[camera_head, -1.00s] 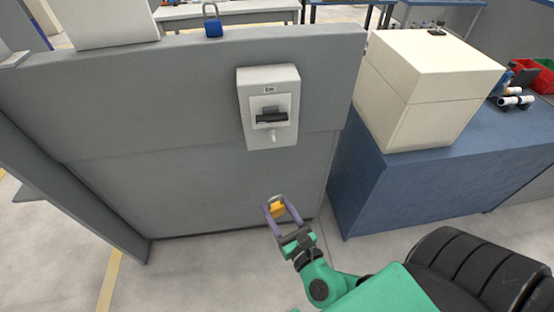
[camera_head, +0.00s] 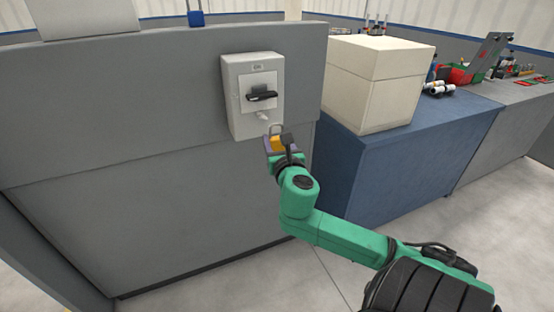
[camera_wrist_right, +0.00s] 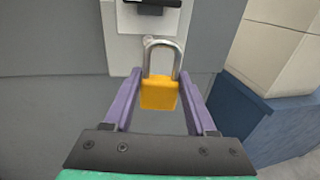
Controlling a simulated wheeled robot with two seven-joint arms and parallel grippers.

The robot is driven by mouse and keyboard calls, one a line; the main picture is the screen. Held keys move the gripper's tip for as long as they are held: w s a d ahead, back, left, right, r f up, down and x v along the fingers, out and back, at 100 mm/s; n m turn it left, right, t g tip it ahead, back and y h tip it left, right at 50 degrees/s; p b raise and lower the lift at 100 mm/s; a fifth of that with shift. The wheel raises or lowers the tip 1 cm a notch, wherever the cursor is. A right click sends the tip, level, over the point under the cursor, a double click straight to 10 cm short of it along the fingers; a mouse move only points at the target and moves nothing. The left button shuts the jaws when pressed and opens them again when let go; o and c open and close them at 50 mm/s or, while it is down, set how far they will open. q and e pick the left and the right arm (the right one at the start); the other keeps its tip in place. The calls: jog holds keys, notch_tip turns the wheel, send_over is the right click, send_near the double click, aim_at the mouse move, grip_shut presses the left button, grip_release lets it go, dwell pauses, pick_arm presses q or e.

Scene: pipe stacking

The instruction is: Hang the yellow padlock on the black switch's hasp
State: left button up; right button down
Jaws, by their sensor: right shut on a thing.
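The yellow padlock (camera_head: 278,144) is held in my right gripper (camera_head: 275,143), just below the switch box. In the right wrist view the purple fingers of the right gripper (camera_wrist_right: 157,100) are shut on the sides of the padlock's yellow body (camera_wrist_right: 158,94), its silver shackle pointing up. The switch box (camera_head: 252,95) is light grey with a black handle (camera_head: 262,93), mounted on the grey panel. A small pale hasp (camera_head: 263,116) sits under the handle. The shackle top overlaps the box's lower part in the wrist view; I cannot tell whether it touches the hasp. My left gripper is not in view.
A cream box (camera_head: 376,80) sits on a blue cabinet (camera_head: 400,150) to the right. The floor right of the panel is clear.

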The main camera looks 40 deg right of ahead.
aim_at(262, 121)
jog(key=shift+w+d, duration=0.15)
jog(key=shift+d, duration=0.05)
jog(key=shift+w+d, duration=0.15)
jog(key=shift+w+d+f+b, duration=0.1)
jog(key=shift+w+d+b, duration=0.2)
jog(key=shift+w, duration=0.6)
jog(key=shift+w+d+f+b, duration=0.1)
jog(key=shift+w+d+b, duration=0.15)
jog(key=shift+w, duration=0.6)
jog(key=shift+w+a+b+x, duration=0.2)
jog(key=shift+b+x, duration=0.3)
jog(key=shift+x, duration=0.7)
jog(key=shift+w+a+b+x, duration=0.1)
jog(key=shift+a+b+x, duration=0.25)
jog(key=shift+x, duration=0.9)
jog(key=shift+w+d+f, duration=0.25)
jog(key=shift+w+d, duration=0.05)
jog(key=shift+w, duration=0.25)
jog(key=shift+w+d+f+p, duration=0.1)
jog(key=shift+w+p, duration=0.15)
jog(key=shift+p, duration=0.1)
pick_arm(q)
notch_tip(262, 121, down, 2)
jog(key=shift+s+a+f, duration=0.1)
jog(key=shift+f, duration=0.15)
pick_arm(e)
jog(key=shift+f, duration=0.1)
